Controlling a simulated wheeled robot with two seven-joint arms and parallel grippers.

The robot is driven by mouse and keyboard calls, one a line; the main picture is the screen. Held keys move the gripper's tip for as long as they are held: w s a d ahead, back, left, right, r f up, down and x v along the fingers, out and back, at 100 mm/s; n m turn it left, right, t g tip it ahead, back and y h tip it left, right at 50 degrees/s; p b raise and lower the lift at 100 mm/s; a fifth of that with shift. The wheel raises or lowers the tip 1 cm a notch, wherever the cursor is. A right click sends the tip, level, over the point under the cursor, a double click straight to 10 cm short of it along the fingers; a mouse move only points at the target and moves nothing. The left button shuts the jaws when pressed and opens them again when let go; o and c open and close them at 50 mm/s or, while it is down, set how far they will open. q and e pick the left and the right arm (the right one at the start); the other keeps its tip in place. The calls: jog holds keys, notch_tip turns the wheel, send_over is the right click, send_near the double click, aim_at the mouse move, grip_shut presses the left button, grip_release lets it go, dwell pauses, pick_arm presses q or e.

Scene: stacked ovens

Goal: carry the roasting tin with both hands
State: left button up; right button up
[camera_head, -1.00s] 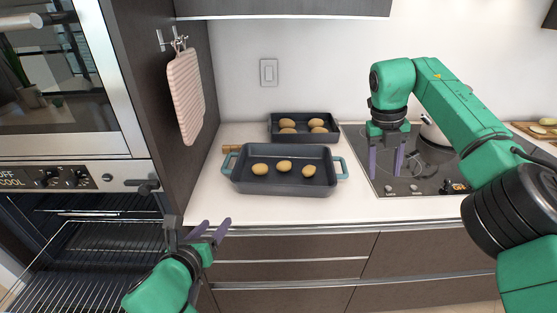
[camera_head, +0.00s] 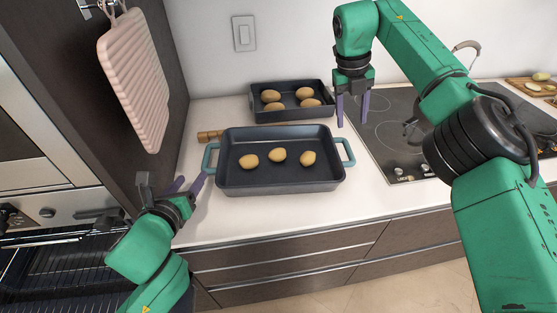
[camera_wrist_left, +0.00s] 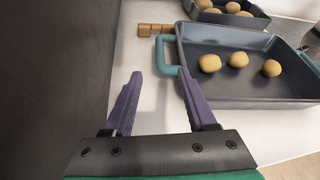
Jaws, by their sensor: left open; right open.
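The roasting tin (camera_head: 280,184) is dark blue-grey with teal handles and sits on the white counter with three potatoes (camera_head: 278,155) in it. Its left handle (camera_head: 210,158) is just beyond my left gripper (camera_head: 188,184), which is open and empty, apart from the handle. In the left wrist view the tin (camera_wrist_left: 262,102) lies to the right, its teal handle (camera_wrist_left: 166,55) ahead of the open fingers (camera_wrist_left: 160,88). My right gripper (camera_head: 353,108) is open and empty above the counter, behind and right of the tin's right handle (camera_head: 347,152).
A second dark tin (camera_head: 290,115) with several potatoes stands behind. A wooden object (camera_head: 210,136) lies by the tin's back left corner. A hob (camera_head: 400,150) is to the right. A pink mitt (camera_head: 135,80) hangs on the dark side panel. An open oven (camera_head: 60,260) is at lower left.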

aim_at(204, 161)
pick_arm(q)
jog(key=x, duration=1.4)
jog(key=shift+a, duration=0.1)
pick_arm(e)
jog(key=f, duration=0.4)
jog(key=d+f, duration=0.1)
jog(key=f, duration=0.4)
jog(key=d+f, duration=0.1)
jog(key=f, duration=0.3)
jog(key=shift+w+d+f, duration=0.25)
jog(key=shift+w, duration=0.1)
pick_arm(q)
jog(key=shift+s, duration=0.1)
pick_arm(e)
jog(key=shift+s, duration=0.1)
pick_arm(q)
grip_shut()
pick_arm(e)
grip_shut()
pick_arm(q)
jog(key=shift+r, duration=0.1)
pick_arm(e)
jog(key=shift+r, duration=0.1)
